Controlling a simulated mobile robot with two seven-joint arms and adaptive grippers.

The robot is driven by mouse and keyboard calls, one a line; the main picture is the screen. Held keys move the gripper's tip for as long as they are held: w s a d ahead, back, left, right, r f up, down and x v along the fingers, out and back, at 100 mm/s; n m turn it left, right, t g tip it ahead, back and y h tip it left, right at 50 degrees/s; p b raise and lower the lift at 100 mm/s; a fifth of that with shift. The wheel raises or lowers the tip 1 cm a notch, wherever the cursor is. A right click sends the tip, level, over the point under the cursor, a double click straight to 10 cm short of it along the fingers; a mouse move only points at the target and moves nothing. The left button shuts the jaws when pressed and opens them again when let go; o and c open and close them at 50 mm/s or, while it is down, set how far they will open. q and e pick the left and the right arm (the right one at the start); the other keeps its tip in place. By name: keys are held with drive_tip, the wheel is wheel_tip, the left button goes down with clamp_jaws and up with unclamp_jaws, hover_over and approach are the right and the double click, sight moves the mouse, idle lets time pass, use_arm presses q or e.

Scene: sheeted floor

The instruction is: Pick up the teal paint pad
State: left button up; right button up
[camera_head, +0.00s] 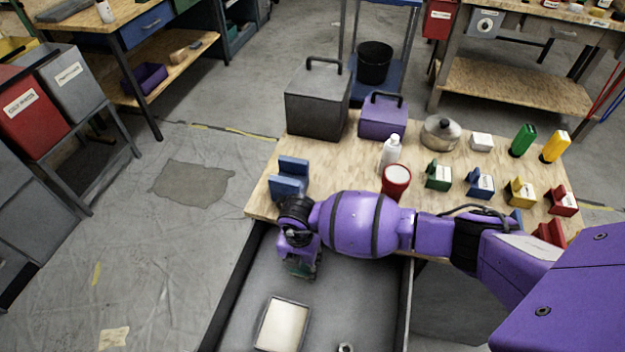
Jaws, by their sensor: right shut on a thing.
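My right arm reaches in from the right across the table's front edge, and its gripper (302,262) points down over the grey tray (235,298). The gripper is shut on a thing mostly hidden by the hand. Only a dark teal-green edge of it shows at the fingers, which fits the teal paint pad (318,264). I cannot tell whether it touches the tray floor. My left gripper is not in view.
A white-topped rectangular pad (283,325) lies in the tray. The wooden table (262,195) behind holds a blue block (289,177), a red tub (396,182), a white bottle (390,152), a grey box (318,103), a purple box (382,118) and several coloured holders.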

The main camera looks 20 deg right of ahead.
drive_tip(key=shift+w+r, duration=0.2)
drive_tip(key=shift+r, duration=0.4)
drive_tip(key=r, duration=0.2)
drive_tip(key=shift+s+r+p, duration=0.25)
drive_tip(key=shift+r+p, duration=0.05)
drive_tip(key=shift+r, duration=0.05)
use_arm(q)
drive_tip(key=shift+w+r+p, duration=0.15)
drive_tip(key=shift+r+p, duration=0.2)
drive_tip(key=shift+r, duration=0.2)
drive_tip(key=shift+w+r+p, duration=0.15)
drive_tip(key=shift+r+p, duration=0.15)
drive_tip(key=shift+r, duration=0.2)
use_arm(e)
drive_tip(key=s+d+r, duration=0.2)
drive_tip(key=s+r, duration=0.7)
drive_tip(key=s, duration=0.4)
drive_tip(key=shift+s, duration=0.35)
drive_tip(key=shift+d, duration=0.1)
drive_tip(key=o, duration=0.4)
drive_tip(key=shift+c, duration=1.4)
drive_tip(key=shift+f, duration=0.1)
